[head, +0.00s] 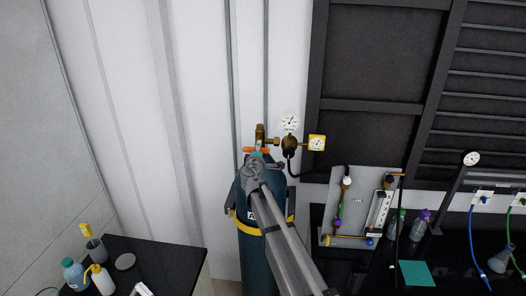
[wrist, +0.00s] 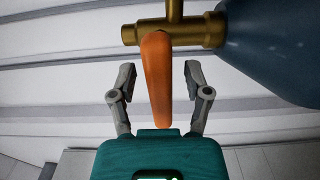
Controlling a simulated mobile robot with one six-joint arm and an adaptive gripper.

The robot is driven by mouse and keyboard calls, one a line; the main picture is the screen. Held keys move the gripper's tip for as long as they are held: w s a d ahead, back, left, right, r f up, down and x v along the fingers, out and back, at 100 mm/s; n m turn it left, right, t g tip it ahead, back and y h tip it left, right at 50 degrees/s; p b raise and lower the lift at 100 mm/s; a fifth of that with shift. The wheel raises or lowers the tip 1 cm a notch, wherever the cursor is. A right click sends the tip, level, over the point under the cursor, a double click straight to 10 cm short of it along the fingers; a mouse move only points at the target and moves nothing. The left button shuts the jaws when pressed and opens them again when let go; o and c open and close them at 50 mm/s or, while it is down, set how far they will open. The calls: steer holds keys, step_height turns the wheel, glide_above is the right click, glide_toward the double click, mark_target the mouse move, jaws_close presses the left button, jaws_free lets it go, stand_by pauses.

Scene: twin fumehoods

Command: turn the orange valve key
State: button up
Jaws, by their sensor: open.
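The orange valve key (wrist: 156,80) shows in the wrist view, joined at its top to the brass valve (wrist: 185,33). It points down towards my gripper (wrist: 158,75) and lies between the two open fingers, with a gap on each side. In the head view, the orange key (head: 249,150) shows only in part, just above my gripper (head: 255,160), at the top of the dark teal gas cylinder (head: 252,262). My arm hides the front of the cylinder and part of the valve.
The brass regulator carries a white gauge (head: 289,122) and a yellow-rimmed gauge (head: 317,143). A yellow strap (head: 235,222) circles the cylinder. A panel with valves (head: 335,215) is on the right. A black table (head: 165,262) with bottles is on the left.

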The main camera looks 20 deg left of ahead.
steer(key=shift+s, duration=0.15)
steer(key=v, duration=1.1)
steer(key=shift+s, duration=0.35)
steer(key=shift+d, duration=0.1)
steer(key=w+d+f+m+g+h+b, duration=0.1)
steer(key=d+f+m+h+b, duration=0.2)
steer(key=d, duration=0.5)
steer(key=w+d+f+m+g+h+b, duration=0.1)
steer(key=w+d+f+m+h, duration=0.25)
steer(key=d, duration=0.55)
steer(key=s+d+f+m+g+h+b, duration=0.2)
steer(key=s+d+f+m+g+b, duration=0.15)
steer(key=d+f, duration=0.6)
steer(key=s+d+f+m+g+h+b, duration=0.1)
steer(key=s+d+f+m+g+b, duration=0.35)
steer(key=d, duration=0.75)
steer(key=s+d+f+m+g+y+b, duration=0.2)
steer(key=s+d+f, duration=0.3)
steer(key=s+f, duration=0.3)
steer(key=s+d+f+m+g+y+b, duration=0.3)
steer(key=s+d+f+m+g+b, duration=0.1)
steer(key=s+f, duration=0.4)
steer(key=shift+d+f+g, duration=0.35)
steer(key=shift+d+g, duration=0.35)
steer(key=shift+d, duration=0.3)
